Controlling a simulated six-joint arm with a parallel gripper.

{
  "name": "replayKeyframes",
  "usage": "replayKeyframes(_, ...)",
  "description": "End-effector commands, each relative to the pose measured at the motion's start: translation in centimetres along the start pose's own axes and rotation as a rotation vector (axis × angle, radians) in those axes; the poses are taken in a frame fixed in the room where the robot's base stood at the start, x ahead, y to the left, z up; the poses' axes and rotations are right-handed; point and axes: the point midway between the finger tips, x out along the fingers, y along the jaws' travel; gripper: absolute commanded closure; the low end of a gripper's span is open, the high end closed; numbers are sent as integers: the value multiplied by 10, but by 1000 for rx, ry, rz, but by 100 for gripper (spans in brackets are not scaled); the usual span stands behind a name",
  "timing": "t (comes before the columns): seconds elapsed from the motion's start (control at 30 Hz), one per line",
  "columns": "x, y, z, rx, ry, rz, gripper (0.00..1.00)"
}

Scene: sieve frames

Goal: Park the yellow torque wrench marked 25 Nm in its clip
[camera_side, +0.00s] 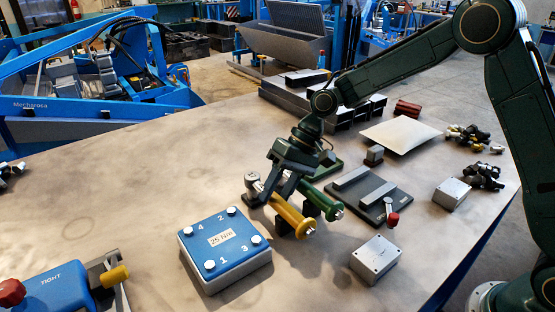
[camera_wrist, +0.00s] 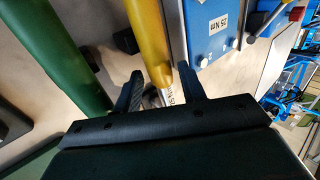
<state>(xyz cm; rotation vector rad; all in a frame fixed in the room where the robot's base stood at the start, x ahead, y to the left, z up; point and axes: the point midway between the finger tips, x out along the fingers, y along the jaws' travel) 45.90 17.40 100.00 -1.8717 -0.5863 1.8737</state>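The yellow-handled torque wrench (camera_side: 292,215) lies at the middle of the table, its handle toward the camera and a metal head (camera_side: 253,183) at its far left end. Its yellow handle also shows in the wrist view (camera_wrist: 150,42). A green-handled wrench (camera_side: 322,201) lies beside it on the right. Dark supports (camera_side: 285,226) stand under the handles; I cannot tell which part is the clip. My gripper (camera_wrist: 160,85) is open, with its fingers on either side of the yellow wrench's metal shaft and a gap visible.
A blue-topped box (camera_side: 222,238) labelled 25 Nm, with numbered bolts, stands left of the wrenches. A dark plate with grey bars (camera_side: 362,193), a red-ended tool (camera_side: 391,216) and a grey box (camera_side: 376,258) lie right.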

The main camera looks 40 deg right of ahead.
Motion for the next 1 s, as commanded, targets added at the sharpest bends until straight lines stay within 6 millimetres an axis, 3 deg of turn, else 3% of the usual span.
replayKeyframes(0.5,1,2,0,-1,2,-1,53)
replayKeyframes(0.77,-28,1,-1,-2,5,-3,53)
replayKeyframes(1.0,-68,0,-2,-1,6,-3,53)
